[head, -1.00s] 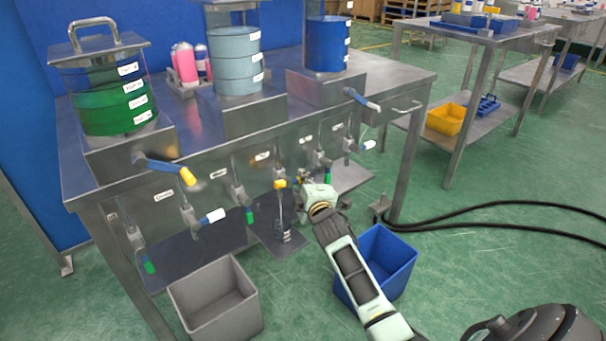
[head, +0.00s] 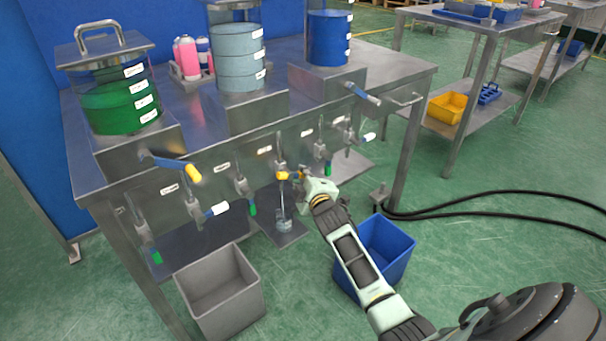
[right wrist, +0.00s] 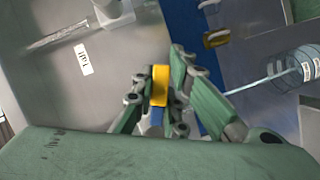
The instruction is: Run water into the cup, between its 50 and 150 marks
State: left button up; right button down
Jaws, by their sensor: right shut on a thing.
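The cup (head: 284,225) is clear and stands upright on the low shelf under the middle taps. It also shows at the right edge of the right wrist view (right wrist: 302,68). A thin pale line, which looks like a water stream, runs from the tap down to it. The cup's water level and marks are too small to read. My right gripper (head: 303,177) is shut on the yellow tap lever (head: 288,175) above the cup. In the right wrist view the yellow lever (right wrist: 160,86) sits between the fingers. My left gripper is not in view.
Other levers line the steel bench front, including a yellow-tipped one (head: 193,172) and a white-tipped one (head: 219,208). Green, grey and blue tanks stand above. A grey bin (head: 222,300) and a blue bin (head: 388,250) stand on the floor. Black hoses (head: 470,207) lie right.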

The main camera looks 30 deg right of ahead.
jog(key=c, duration=1.7)
grip_release()
jog(key=shift+c, duration=0.2)
jog(key=v, duration=1.2)
